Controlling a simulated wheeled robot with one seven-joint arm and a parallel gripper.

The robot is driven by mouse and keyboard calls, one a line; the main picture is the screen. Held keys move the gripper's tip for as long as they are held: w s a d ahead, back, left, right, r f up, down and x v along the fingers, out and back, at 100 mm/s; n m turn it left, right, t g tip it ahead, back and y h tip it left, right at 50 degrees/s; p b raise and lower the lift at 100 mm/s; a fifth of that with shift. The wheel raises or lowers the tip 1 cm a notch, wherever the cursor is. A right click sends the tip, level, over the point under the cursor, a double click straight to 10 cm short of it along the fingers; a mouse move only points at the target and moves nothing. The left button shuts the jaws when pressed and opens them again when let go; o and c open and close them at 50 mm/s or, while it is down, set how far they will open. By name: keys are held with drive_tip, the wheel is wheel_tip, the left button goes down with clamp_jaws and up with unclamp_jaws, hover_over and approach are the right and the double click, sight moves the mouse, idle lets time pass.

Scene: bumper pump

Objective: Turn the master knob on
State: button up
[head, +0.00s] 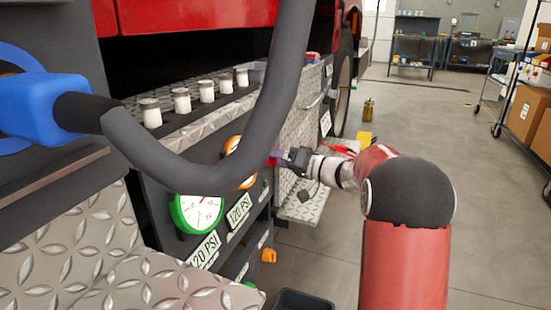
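My gripper (284,156) is in the head view, right of the middle of the pump panel (165,205), with its fingers pointing left at the panel. A small reddish part (273,157) shows at the fingertips. It may be the master knob, but it is too small and covered to be sure. I cannot tell whether the fingers touch it or are closed on it. My red arm reaches in from the lower right.
A thick grey hose (190,170) with a blue fitting (40,107) loops in front of the panel. A green-rimmed gauge (197,213) and an orange-rimmed gauge (232,147) sit behind it. Diamond-plate steps (303,206) jut out below. The floor (430,130) at right is open.

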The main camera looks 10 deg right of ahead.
drive_tip(key=c, duration=0.8)
drive_tip(key=shift+m, duration=0.4)
drive_tip(key=shift+m+b, duration=0.45)
drive_tip(key=shift+m, duration=0.55)
drive_tip(key=m, duration=0.3)
drive_tip(key=shift+d+r+m+g, duration=0.1)
drive_tip(key=shift+r+m+g, duration=0.05)
drive_tip(key=shift+m+g, duration=0.15)
drive_tip(key=m+g+p, duration=0.1)
drive_tip(key=m+p, duration=0.3)
drive_tip(key=m, duration=0.1)
drive_tip(key=shift+r+m, duration=0.15)
drive_tip(key=shift+m, duration=0.25)
drive_tip(key=m+p, duration=0.2)
drive_tip(key=shift+w+m, duration=0.1)
drive_tip(key=shift+m, duration=0.3)
drive_tip(key=shift+m+g+p, duration=0.3)
drive_tip(key=shift+m+p, duration=0.5)
drive_tip(key=shift+p, duration=0.15)
drive_tip(key=shift+f, duration=0.25)
